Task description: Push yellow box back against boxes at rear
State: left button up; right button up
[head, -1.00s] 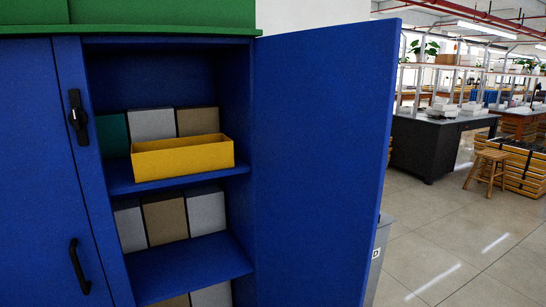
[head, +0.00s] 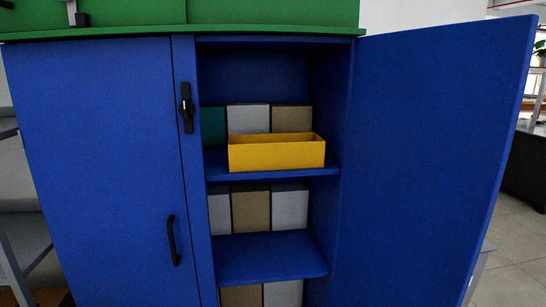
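The yellow box (head: 276,156) is an open-topped tray on the upper visible shelf (head: 222,174) of the blue cabinet. It sits near the shelf's front edge. Behind it at the rear stand a green box (head: 213,126), a grey box (head: 248,118) and a tan box (head: 291,118). The yellow box hides their lower parts, and I cannot tell the exact gap between. Neither of my grippers shows in the head view.
The right cabinet door (head: 425,150) stands wide open to the right. The left door (head: 100,160) is closed, with a black handle (head: 172,240). The shelf below (head: 268,258) holds grey and tan boxes at its rear, with bare room in front.

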aim_at(288, 151)
jog(key=u, duration=0.35)
jog(key=i, duration=1.3)
jog(key=z, duration=1.2)
